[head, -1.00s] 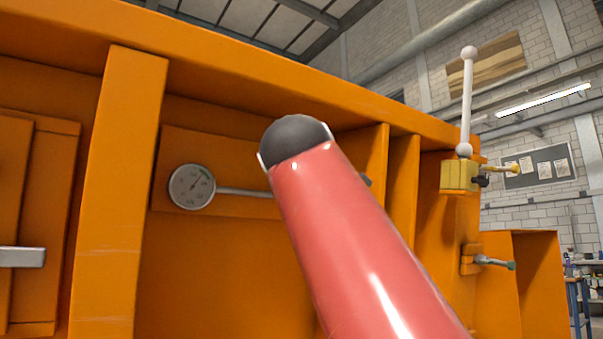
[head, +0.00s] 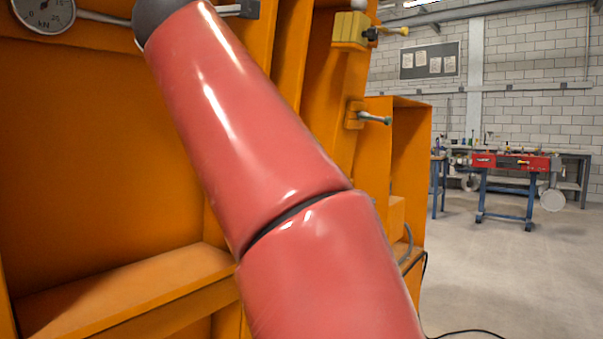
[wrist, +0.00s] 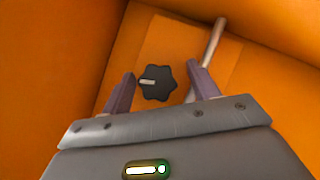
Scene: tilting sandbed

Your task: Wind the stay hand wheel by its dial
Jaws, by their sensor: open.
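In the wrist view a black lobed hand wheel (wrist: 159,88) with a pale mark sits against an orange wall. My gripper (wrist: 161,73) is open, with one finger on each side of the wheel in the picture and gaps to it. I cannot tell its depth from the wheel. My gripper is not recognisable in the head view.
Orange ribs and a ledge (head: 130,290) of the sandbed frame stand close around my arm. A yellow block (head: 349,29) and a small clamp handle (head: 374,118) stick out at the right. Beyond are open floor (head: 500,270) and a red-topped workbench (head: 512,163).

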